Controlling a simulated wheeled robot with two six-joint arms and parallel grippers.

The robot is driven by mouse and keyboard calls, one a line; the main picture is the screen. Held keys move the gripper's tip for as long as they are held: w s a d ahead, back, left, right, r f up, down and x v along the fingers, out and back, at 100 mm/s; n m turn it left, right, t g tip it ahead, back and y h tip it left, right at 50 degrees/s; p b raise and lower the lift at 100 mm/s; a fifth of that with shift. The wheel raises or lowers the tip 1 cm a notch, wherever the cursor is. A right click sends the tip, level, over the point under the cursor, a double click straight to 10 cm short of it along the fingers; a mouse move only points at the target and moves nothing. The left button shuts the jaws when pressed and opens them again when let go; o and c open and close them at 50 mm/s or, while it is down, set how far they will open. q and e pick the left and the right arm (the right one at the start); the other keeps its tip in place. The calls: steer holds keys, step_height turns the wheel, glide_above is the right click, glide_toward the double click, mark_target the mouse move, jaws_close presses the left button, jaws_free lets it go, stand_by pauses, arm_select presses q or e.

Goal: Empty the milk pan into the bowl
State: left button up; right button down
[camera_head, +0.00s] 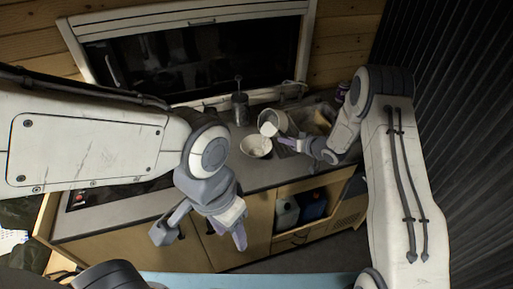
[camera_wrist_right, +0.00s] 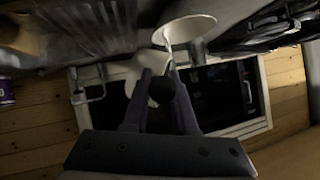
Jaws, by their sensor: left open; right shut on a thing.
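The bowl (camera_head: 256,148) stands upright on the grey counter. The small white milk pan (camera_head: 268,129) is just above and behind its right rim, seemingly tilted toward it. My right gripper (camera_head: 284,141) is shut on the pan's handle, right of the bowl. In the right wrist view the dark handle (camera_wrist_right: 161,90) shows between the fingers, with the pale pan (camera_wrist_right: 140,72) beyond and the white bowl (camera_wrist_right: 196,27) above. A thin white streak shows at the bowl's edge; I cannot tell how much is in either vessel. My left gripper (camera_head: 233,222) is open and empty before the counter front.
A metal canister (camera_head: 240,108) with a utensil stands behind the bowl. A larger pale container (camera_head: 273,118) is close behind the pan. The window (camera_head: 195,60) backs the counter (camera_head: 262,176). An open cabinet below holds jugs (camera_head: 287,212).

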steer(key=shift+s+a, duration=0.1)
steer(key=shift+a, duration=0.1)
arm_select(q)
steer(key=shift+f, duration=0.35)
steer(key=shift+f+b, duration=0.8)
arm_select(e)
steer(key=shift+s+a+n+t+h, duration=0.35)
steer(key=shift+n+t+h, duration=0.05)
steer(key=shift+n, duration=0.2)
